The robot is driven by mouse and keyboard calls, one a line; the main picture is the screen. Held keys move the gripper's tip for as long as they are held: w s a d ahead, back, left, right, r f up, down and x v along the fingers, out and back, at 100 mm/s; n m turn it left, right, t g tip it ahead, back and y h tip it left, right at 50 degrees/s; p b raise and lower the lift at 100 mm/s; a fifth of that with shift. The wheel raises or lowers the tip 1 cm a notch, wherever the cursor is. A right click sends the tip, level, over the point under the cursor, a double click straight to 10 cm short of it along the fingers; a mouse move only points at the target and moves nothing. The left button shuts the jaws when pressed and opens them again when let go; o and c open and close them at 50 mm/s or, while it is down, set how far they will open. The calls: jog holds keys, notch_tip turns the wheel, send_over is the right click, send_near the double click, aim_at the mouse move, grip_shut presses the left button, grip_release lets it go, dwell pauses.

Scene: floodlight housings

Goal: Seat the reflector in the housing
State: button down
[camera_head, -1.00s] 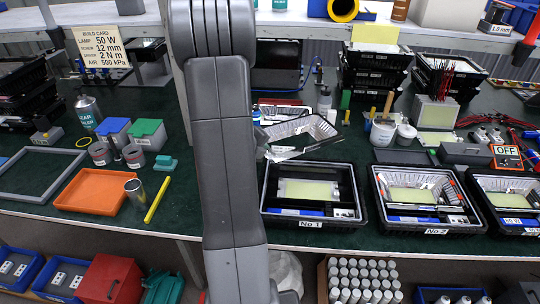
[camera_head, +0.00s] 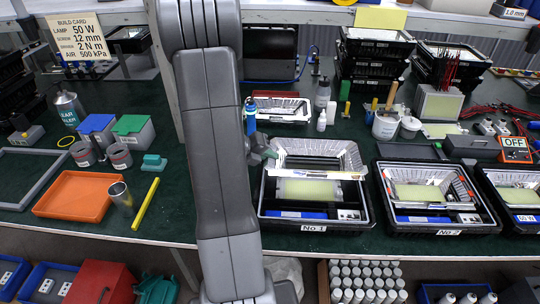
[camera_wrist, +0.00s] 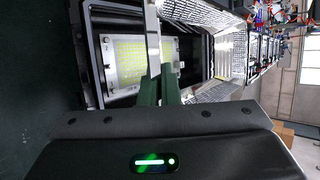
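The reflector (camera_head: 322,147), a silver open frame with sloping textured walls, is over the rear part of the No 1 housing (camera_head: 262,206). My gripper (camera_head: 264,154) is at its left end. In the wrist view, the fingers of my gripper (camera_wrist: 159,88) are closed on a thin silver edge of the reflector (camera_wrist: 153,30). The black housing (camera_wrist: 95,60) lies beyond, with its yellow LED panel (camera_wrist: 130,60) showing through the frame. The panel also shows in the head view (camera_head: 308,190). Whether the reflector touches the housing cannot be told.
The No 2 housing (camera_head: 384,212), with a reflector in it, stands close on the right, and another housing (camera_head: 486,187) beyond it. Bottles and a white tub (camera_head: 386,125) stand behind. An orange tray (camera_head: 80,196) and yellow bar (camera_head: 146,204) lie left.

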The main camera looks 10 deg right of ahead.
jog(key=shift+f+b, duration=2.1)
jog(key=shift+f, duration=0.8)
jog(key=shift+f+b, duration=1.35)
jog(key=shift+f, duration=0.65)
jog(key=c, duration=1.6)
grip_release()
jog(key=shift+s+d, duration=0.1)
jog(key=shift+f, duration=0.15)
jog(key=shift+c, duration=0.2)
jog(key=shift+a, duration=0.25)
jog(key=shift+o, duration=0.3)
jog(key=v, duration=1.4)
jog(key=shift+d+r, duration=0.2)
jog(key=shift+d, duration=0.1)
jog(key=shift+d+f, duration=0.1)
jog(key=shift+d, duration=0.05)
